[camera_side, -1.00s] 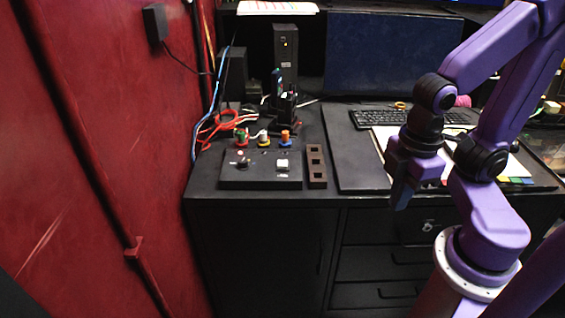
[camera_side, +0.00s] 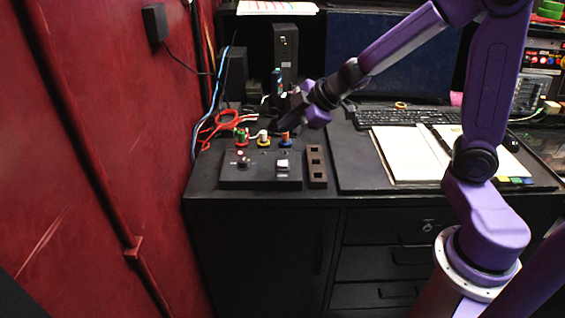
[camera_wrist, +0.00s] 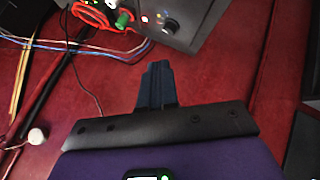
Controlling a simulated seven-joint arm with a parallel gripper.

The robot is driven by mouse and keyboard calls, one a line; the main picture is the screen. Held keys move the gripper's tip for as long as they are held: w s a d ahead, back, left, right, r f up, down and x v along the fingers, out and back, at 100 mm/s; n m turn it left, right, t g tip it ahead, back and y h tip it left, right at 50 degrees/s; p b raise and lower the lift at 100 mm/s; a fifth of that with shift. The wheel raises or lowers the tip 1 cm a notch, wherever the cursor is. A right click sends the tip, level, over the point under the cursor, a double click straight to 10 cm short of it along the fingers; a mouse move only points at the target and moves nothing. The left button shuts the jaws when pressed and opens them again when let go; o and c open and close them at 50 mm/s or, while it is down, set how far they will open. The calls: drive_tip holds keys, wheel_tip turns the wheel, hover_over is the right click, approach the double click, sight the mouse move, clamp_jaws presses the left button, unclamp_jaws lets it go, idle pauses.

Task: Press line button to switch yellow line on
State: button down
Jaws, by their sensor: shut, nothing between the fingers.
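The dark control box (camera_side: 232,181) lies on the desk, with a red-topped knob (camera_side: 242,153) at its left and a white button (camera_side: 283,164) at its right. I cannot tell which control is the line button; the labels are too small to read. My gripper (camera_side: 277,127) is shut and empty, above the desk just behind the box and apart from the box's controls. In the wrist view its closed fingers (camera_wrist: 157,70) point up toward the corner of the box (camera_wrist: 190,38), where a dark knob (camera_wrist: 168,28) and small red and yellow lights show.
Green, white and orange spool-like parts (camera_side: 285,138) stand behind the box, close to my gripper. A brown three-hole block (camera_side: 316,165) stands at its right. Red cables (camera_side: 220,125) and the red wall (camera_side: 110,110) are at left. An open notebook (camera_side: 402,155) lies at right.

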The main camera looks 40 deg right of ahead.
sight(286, 163)
drive_tip(key=shift+w+d+f+n+y, duration=0.25)
drive_tip(key=shift+w+d, duration=0.2)
drive_tip(key=shift+w, duration=0.15)
drive_tip(key=shift+w+d+f+n+y, duration=0.15)
drive_tip(key=shift+w+d+n+y, duration=0.1)
drive_tip(key=shift+w+d, duration=0.3)
drive_tip(key=shift+a, duration=0.1)
drive_tip(key=shift+f, duration=0.2)
drive_tip(key=shift+f, duration=4.2)
drive_tip(key=shift+f, duration=0.1)
drive_tip(key=shift+f, duration=0.35)
drive_tip(key=shift+f, duration=0.45)
drive_tip(key=shift+r, duration=0.9)
